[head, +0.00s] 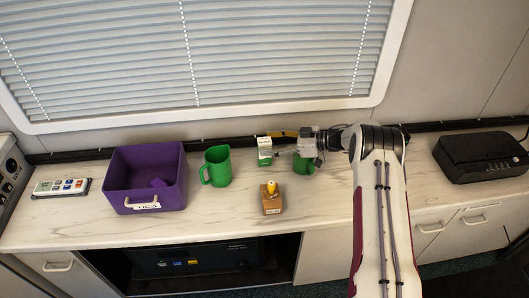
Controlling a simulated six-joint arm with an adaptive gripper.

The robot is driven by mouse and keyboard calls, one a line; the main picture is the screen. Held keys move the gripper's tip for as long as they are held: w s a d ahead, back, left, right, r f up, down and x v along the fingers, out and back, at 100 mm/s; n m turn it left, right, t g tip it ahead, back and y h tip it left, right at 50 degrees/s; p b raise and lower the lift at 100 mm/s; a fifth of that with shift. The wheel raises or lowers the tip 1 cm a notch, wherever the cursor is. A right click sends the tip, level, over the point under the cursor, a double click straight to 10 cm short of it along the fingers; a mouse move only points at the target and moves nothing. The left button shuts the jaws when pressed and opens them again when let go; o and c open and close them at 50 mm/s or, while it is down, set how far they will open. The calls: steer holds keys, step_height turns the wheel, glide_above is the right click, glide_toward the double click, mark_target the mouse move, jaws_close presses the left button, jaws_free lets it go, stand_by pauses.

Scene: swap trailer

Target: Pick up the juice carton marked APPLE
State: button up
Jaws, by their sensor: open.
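A small white and green carton (265,154) stands upright toward the back of the counter. Its lettering is too small to read, so I cannot tell if it is marked APPLE. My gripper (283,147) reaches in from the right, with its open fingers pointing left, close to the carton's right side. I cannot tell whether the fingers touch the carton.
A green cup (303,165) sits just under my gripper, partly hidden. A brown block with a yellow top (271,204) stands in front. Left are a green mug (217,167) and a purple bin (172,196). A black case (481,157) sits at right.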

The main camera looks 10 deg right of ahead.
jaws_close()
steer(key=shift+r, duration=0.2)
stand_by(0.4)
step_height(320, 180, up, 28)
steer(key=shift+f, duration=0.15)
stand_by(0.7)
stand_by(0.4)
